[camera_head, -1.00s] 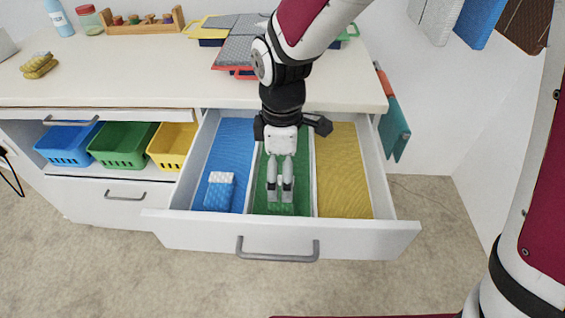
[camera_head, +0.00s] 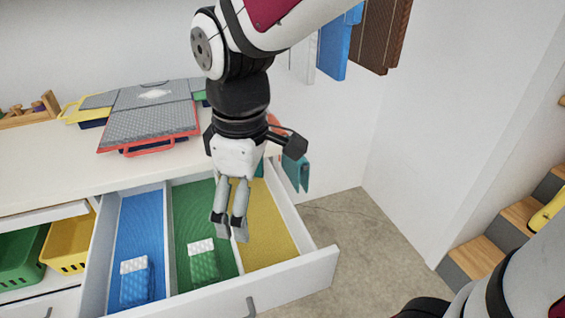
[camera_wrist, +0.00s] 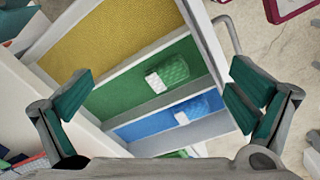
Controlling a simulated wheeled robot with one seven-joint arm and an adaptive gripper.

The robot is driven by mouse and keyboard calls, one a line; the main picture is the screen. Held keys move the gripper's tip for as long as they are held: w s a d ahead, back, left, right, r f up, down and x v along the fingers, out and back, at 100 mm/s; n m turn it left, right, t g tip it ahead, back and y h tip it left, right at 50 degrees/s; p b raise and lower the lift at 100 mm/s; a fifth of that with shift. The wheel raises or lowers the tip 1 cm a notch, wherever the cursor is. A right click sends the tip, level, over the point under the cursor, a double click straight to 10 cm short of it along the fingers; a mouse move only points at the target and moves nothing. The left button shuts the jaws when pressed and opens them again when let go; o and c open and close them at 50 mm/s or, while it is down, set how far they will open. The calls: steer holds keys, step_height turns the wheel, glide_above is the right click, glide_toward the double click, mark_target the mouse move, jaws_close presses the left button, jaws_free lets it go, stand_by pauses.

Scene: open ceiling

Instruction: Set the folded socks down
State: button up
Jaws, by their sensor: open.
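The folded green socks (camera_head: 204,265) with a white band lie in the green middle compartment (camera_head: 192,212) of the open drawer, near its front. They also show in the wrist view (camera_wrist: 174,71). A similar folded blue pair (camera_head: 136,284) lies in the blue left compartment (camera_head: 138,228); it shows in the wrist view too (camera_wrist: 198,108). My gripper (camera_head: 230,230) is open and empty, above the drawer and apart from the green socks. In the wrist view its fingers (camera_wrist: 160,105) are spread wide with nothing between them.
The yellow right compartment (camera_head: 255,230) is empty. The drawer front (camera_head: 230,298) has a handle. Green (camera_head: 20,257) and yellow (camera_head: 70,242) baskets sit at left. A grey folding board (camera_head: 150,110) lies on the counter. Wooden steps (camera_head: 500,235) stand at right.

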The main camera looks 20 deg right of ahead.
steer(key=s+d+r+m, duration=0.1)
steer(key=s+d+m, duration=0.4)
steer(key=s, duration=0.3)
steer(key=s+d+r+m+t, duration=0.1)
steer(key=s+d+r+m, duration=0.1)
steer(key=s+d+m, duration=0.3)
steer(key=s+m, duration=0.1)
steer(key=s, duration=0.2)
